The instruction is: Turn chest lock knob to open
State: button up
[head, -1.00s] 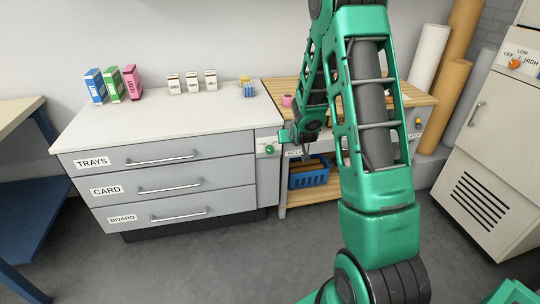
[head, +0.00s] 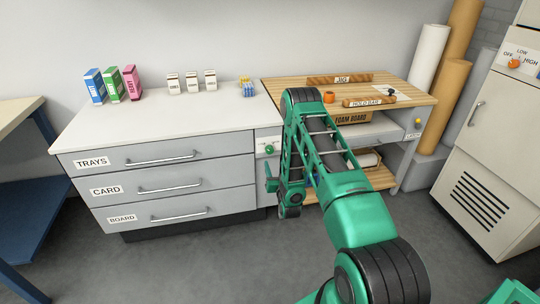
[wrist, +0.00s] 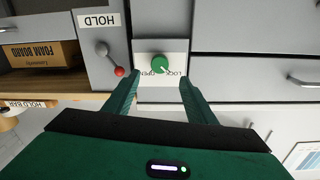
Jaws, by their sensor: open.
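The green lock knob (head: 269,149) sits on a pale plate at the upper right of the drawer chest (head: 165,150). In the wrist view the knob (wrist: 160,62) shows a small white mark toward its lower right. The words LOCK and OPEN are on the plate (wrist: 176,82) around it, partly hard to read. My gripper (wrist: 159,80) is open and empty. Its two fingers stand apart on either side of the plate, with their tips below the knob in that view. In the head view my gripper (head: 271,179) is just below the knob.
A lever with a red ball (wrist: 119,71) under a HOLD label is left of the knob in the wrist view. The wooden-topped bench (head: 400,92) stands right of the chest, with an orange piece (head: 329,97) and a foam board box. Drawer handles (head: 162,160) stick out.

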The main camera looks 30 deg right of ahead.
aim_at(270, 151)
jog(key=x, duration=1)
jog(key=shift+w, duration=0.25)
jog(key=shift+d, duration=0.1)
jog(key=c, duration=1)
